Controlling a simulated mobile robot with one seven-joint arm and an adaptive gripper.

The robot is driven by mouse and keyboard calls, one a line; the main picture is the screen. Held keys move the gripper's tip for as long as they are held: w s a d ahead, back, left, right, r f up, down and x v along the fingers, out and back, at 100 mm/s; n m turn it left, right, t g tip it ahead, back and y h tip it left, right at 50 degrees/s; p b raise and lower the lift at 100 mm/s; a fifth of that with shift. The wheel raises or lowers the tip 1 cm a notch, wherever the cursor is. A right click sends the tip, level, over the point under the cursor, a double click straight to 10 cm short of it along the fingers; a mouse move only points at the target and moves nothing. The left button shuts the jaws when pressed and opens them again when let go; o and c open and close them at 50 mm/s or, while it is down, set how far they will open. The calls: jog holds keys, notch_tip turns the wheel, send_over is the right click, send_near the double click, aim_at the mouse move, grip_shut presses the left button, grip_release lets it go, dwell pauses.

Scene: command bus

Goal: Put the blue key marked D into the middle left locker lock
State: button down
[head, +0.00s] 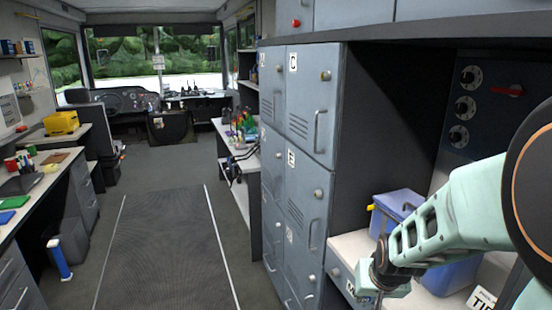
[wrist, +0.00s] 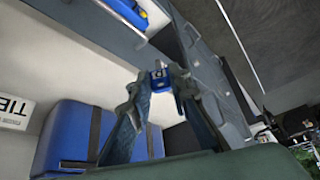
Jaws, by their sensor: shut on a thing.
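My gripper (wrist: 158,92) is shut on the blue key (wrist: 159,76), which shows small between the fingertips in the wrist view; its letter is too small to read. In the head view my gripper (head: 378,292) is low, right of the grey lockers and in front of the shelf; the key cannot be made out there. The middle left locker (head: 271,175) is in the narrow left column, beside the locker marked E (head: 303,195). Its round lock (head: 279,155) shows small on the door, seen at a steep angle. The key is apart from it.
A blue box (head: 398,203) stands on the pale shelf (head: 352,245) behind my arm; a blue box (wrist: 75,140) also shows in the wrist view. A sign (head: 481,300) lies at the right. The aisle floor (head: 165,240) left of the lockers is clear. A counter (head: 240,150) stands beyond them.

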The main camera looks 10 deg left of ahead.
dwell(0.4)
jog(key=d, duration=0.7)
